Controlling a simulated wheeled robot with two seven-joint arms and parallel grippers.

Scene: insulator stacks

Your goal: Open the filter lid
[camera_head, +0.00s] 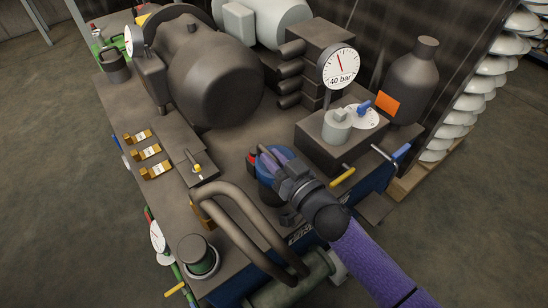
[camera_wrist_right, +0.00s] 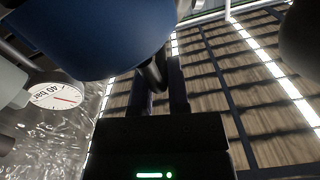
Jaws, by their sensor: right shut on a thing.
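The blue filter lid (camera_head: 263,165) is a round cap near the middle of the machine top in the head view. Below it is a dark body, mostly hidden by my gripper. My right gripper (camera_head: 280,168) reaches over from the lower right and is shut on the lid. In the right wrist view, the lid (camera_wrist_right: 95,35) is large and blue at the upper left, close to the gripper fingers (camera_wrist_right: 160,80). The exact contact is partly hidden, and I cannot tell whether the lid is raised. My left gripper is not in view.
A 40 bar gauge (camera_head: 339,67) stands above a valve block (camera_head: 319,150) behind the lid. Curved brown pipes (camera_head: 240,222) rise close to the left of my arm. A large dark motor (camera_head: 215,85) stands behind. A dark bottle (camera_head: 412,82) is at right.

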